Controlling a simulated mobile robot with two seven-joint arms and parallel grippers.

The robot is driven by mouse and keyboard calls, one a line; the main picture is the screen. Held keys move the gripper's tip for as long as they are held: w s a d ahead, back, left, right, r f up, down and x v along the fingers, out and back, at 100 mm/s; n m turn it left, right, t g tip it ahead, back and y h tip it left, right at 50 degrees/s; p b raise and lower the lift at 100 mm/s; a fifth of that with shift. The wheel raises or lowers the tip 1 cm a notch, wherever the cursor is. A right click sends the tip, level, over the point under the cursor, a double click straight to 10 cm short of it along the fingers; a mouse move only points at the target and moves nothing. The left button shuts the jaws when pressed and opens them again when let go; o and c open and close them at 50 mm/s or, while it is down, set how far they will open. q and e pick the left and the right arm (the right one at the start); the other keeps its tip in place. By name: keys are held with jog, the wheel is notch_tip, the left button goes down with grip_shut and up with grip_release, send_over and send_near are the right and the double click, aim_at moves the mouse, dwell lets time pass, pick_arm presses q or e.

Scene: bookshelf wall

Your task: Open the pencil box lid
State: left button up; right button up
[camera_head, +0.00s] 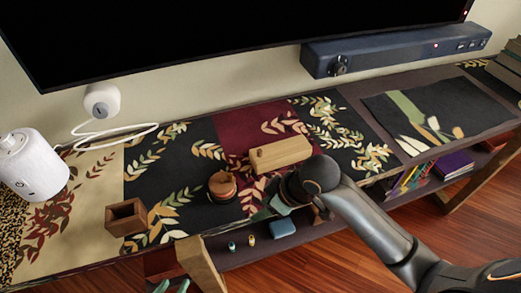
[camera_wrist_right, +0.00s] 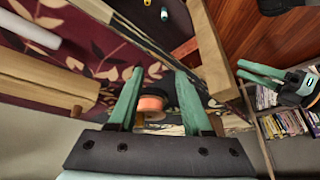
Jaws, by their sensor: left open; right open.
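The pencil box (camera_head: 281,154) is a long pale wooden box with a small round knob at its left end. It lies on the patterned runner, and its top looks closed. It also shows at the left of the right wrist view (camera_wrist_right: 40,88), with its knob beside my gripper. My right gripper (camera_head: 272,206) is in front of the box, near the shelf's front edge, partly hidden by its wrist. Its green fingers are apart in the wrist view (camera_wrist_right: 155,92), with no box between them. My left gripper (camera_head: 171,286) is low at the bottom edge, open and away from the box.
A round stacked wooden item (camera_head: 222,187) stands left of the box; an orange disc shows between my right fingers in the wrist view. An open wooden cup (camera_head: 126,217) and a white cylinder (camera_head: 33,165) stand further left. A dark speaker bar (camera_head: 395,50) is behind.

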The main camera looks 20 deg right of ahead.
jog(key=w+d+r+n, duration=0.2)
jog(key=w+r, duration=0.4)
jog(key=w, duration=0.1)
jog(key=g, duration=0.1)
send_near(260, 150)
jog(key=shift+m+h, duration=0.3)
jog(key=shift+h, duration=0.1)
jog(key=x, duration=0.2)
jog(key=b+x, duration=0.1)
jog(key=x, duration=0.1)
jog(key=b+x, duration=0.1)
jog(key=x, duration=0.2)
jog(key=shift+s+a+r, duration=0.1)
jog(key=shift+a, duration=0.2)
jog(key=shift+b+x, duration=0.4)
jog(key=shift+x, duration=0.35)
grip_shut()
